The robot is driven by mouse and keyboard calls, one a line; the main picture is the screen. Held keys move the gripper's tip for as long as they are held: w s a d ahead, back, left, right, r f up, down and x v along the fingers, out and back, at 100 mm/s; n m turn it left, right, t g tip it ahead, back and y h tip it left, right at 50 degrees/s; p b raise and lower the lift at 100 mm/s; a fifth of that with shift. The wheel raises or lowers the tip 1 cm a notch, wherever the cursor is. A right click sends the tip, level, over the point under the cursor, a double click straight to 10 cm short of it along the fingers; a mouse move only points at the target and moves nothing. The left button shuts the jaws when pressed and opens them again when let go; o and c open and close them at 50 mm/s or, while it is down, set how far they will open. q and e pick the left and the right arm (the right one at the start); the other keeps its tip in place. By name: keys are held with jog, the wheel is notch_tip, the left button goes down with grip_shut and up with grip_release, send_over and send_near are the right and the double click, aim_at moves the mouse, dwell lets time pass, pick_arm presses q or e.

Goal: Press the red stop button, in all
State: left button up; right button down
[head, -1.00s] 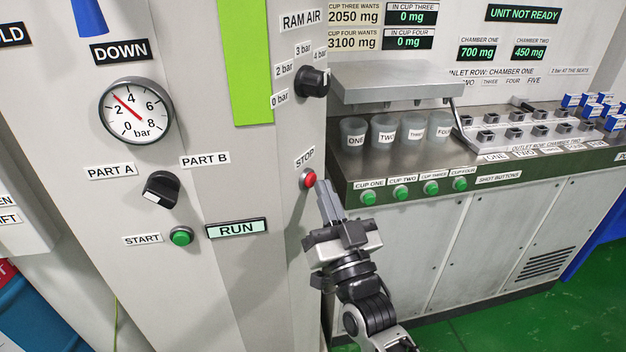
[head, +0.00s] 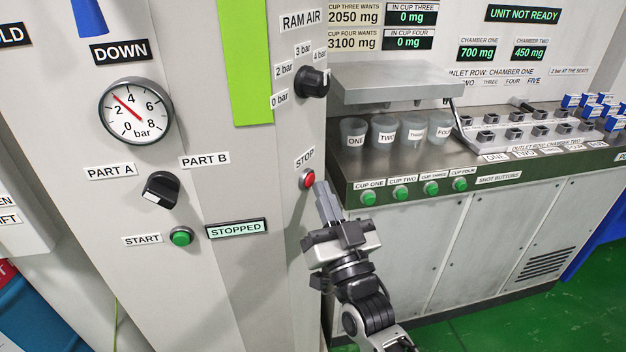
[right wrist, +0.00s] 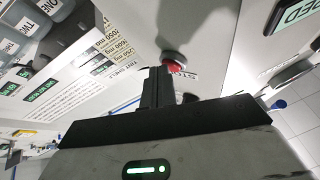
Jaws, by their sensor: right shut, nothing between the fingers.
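The red stop button (head: 307,178) sits under the STOP label on the side of the grey panel. My right gripper (head: 324,188) is shut and empty, its fingertips just beside the button on its right. In the right wrist view the red button (right wrist: 174,60) shows right ahead of the shut fingertips (right wrist: 156,70); I cannot tell whether they touch it. The display (head: 236,228) on the panel reads STOPPED. My left gripper is not in view.
The green start button (head: 181,236), a black selector knob (head: 161,189) and a pressure gauge (head: 135,110) are on the panel's front. The ram air knob (head: 313,82) is above the stop button. Green shot buttons (head: 400,192) and cups (head: 384,130) are to the right.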

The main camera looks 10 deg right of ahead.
jog(key=shift+s+d+r+m+p, duration=0.15)
jog(key=shift+s+r+p, duration=0.1)
jog(key=shift+r+p, duration=0.25)
jog(key=shift+s+r+m+p, duration=0.15)
jog(key=shift+s+r+p, duration=0.15)
jog(key=shift+r, duration=0.35)
jog(key=s+d+p, duration=0.1)
jog(key=d, duration=0.1)
jog(key=s+d, duration=0.2)
jog(key=shift+s+p, duration=0.1)
jog(key=shift+p, duration=0.25)
